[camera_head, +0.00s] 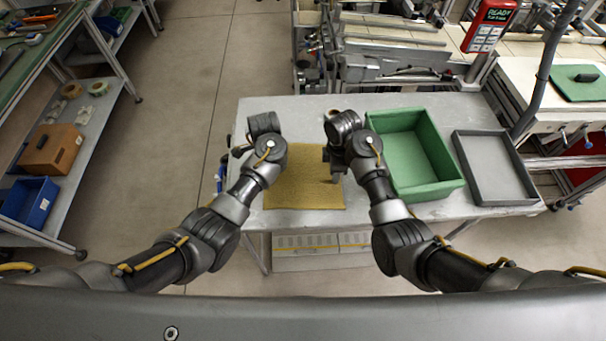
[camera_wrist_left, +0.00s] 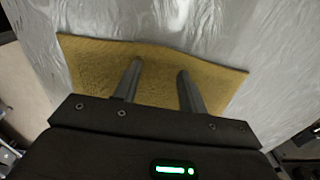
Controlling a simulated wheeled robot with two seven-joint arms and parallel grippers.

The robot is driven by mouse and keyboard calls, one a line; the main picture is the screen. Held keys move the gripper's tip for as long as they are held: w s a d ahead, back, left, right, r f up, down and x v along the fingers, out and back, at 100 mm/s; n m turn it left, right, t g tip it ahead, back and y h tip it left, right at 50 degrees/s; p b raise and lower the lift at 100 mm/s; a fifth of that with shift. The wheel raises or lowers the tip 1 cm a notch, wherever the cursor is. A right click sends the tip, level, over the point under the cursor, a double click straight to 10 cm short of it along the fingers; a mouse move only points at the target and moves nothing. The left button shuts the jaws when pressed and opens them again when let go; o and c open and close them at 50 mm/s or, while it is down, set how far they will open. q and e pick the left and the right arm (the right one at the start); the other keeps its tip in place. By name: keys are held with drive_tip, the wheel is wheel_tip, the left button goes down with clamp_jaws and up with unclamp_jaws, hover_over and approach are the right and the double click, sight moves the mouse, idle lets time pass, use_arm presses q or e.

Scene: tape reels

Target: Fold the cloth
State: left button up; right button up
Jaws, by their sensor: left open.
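The yellow-brown cloth (camera_head: 302,192) lies spread nearly flat on the grey table (camera_head: 390,220), between my two arms. In the left wrist view the cloth (camera_wrist_left: 100,68) lies under my left gripper (camera_wrist_left: 160,66). Its two fingers are apart over the cloth, with nothing between them. I cannot tell whether the fingertips touch it. In the head view my left wrist hides those fingers. My right gripper (camera_head: 334,174) points down at the cloth's right side. Its fingers are too small and too covered to tell whether they are open.
A green bin (camera_head: 440,189) stands right of my right arm, with a grey tray (camera_head: 520,200) beyond it. A small roll (camera_head: 333,113) sits behind my right wrist. The table's left strip and back are mostly clear. A shelf rack (camera_head: 85,130) stands across the floor.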

drive_tip(key=shift+f, duration=0.1)
use_arm(q)
clamp_jaws()
use_arm(e)
clamp_jaws()
drive_tip(key=shift+s, duration=0.1)
use_arm(q)
drive_tip(key=shift+r, duration=0.15)
